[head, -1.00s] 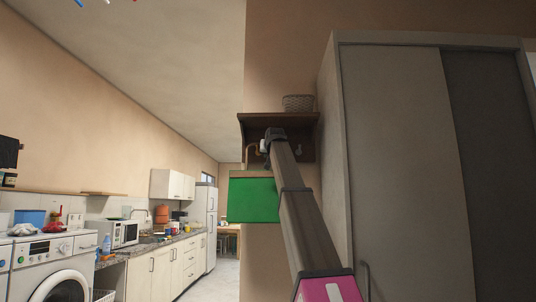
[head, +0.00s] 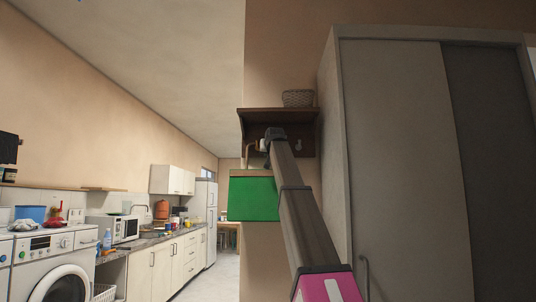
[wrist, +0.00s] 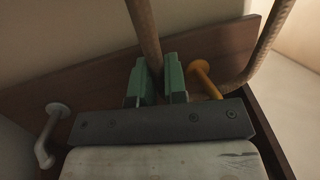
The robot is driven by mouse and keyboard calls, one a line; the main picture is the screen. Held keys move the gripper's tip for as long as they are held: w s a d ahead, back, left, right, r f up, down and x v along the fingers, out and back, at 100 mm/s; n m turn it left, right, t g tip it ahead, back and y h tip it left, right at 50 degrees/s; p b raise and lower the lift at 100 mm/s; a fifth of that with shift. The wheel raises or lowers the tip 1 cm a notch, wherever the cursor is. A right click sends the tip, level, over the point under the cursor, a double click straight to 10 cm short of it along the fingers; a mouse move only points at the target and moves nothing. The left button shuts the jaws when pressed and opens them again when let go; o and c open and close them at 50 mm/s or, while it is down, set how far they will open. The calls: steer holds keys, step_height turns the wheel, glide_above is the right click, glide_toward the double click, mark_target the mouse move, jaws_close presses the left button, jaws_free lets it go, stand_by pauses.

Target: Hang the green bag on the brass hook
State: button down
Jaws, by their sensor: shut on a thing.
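The green bag (head: 254,199) hangs below the wall shelf's hook board in the head view, left of my arm. My gripper (wrist: 159,82) is shut on the bag's tan handle (wrist: 145,28), which rises between the green fingers in the wrist view. Another stretch of handle curves down at the right. The brass hook (wrist: 205,77) sticks out just right of the fingers, close to the handle. I cannot tell whether the handle passes around it. In the head view, my gripper's fingers are mostly hidden by my wrist.
A white hook (wrist: 50,135) sits at the left of the board in the wrist view. A wicker basket (head: 298,98) stands on the shelf (head: 250,112). A tall grey wardrobe (head: 400,150) stands close on the right. The kitchen side at left has open floor.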

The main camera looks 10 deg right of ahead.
steer(key=c, duration=1.1)
jaws_free()
steer(key=v, duration=1)
steer(key=shift+s, duration=0.4)
